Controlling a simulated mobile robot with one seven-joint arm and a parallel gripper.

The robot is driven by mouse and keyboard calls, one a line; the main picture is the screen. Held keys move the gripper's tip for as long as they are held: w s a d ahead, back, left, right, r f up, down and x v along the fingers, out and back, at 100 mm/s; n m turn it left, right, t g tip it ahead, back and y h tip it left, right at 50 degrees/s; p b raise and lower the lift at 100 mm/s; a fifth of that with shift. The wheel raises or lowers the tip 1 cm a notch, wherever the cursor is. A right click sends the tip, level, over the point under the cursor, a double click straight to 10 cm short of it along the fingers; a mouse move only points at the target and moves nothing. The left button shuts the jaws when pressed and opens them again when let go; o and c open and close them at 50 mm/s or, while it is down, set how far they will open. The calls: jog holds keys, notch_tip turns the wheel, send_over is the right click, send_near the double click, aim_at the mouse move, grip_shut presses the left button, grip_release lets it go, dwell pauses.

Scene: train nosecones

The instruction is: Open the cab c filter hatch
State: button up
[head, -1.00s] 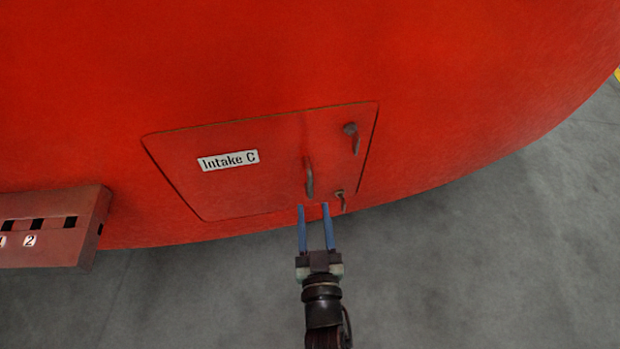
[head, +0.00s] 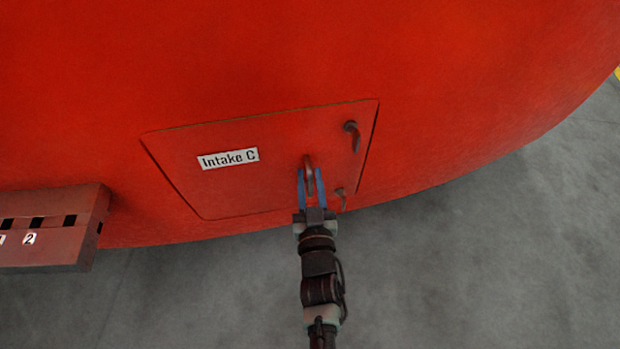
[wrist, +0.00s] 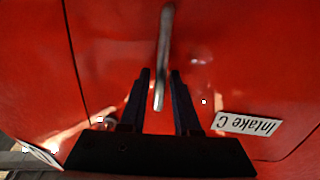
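The hatch (head: 240,190) is a red panel labelled "Intake C" (head: 228,159), lying flush in the red nosecone, closed as far as I can see. Its bar handle (head: 308,172) stands near the right side, and two dark latches, an upper one (head: 352,134) and a lower one (head: 341,196), sit along the right edge. My gripper (head: 311,174) has its two blue fingers apart, one on each side of the handle. In the wrist view the handle (wrist: 163,60) reaches between the open fingers (wrist: 160,75), with gaps on both sides.
A reddish box-like step (head: 55,230) with numbered markings juts out at the lower left. The red nosecone (head: 300,60) curves around the hatch. Grey floor (head: 480,270) lies clear below and to the right.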

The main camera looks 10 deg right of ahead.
grip_shut()
dwell(1.1)
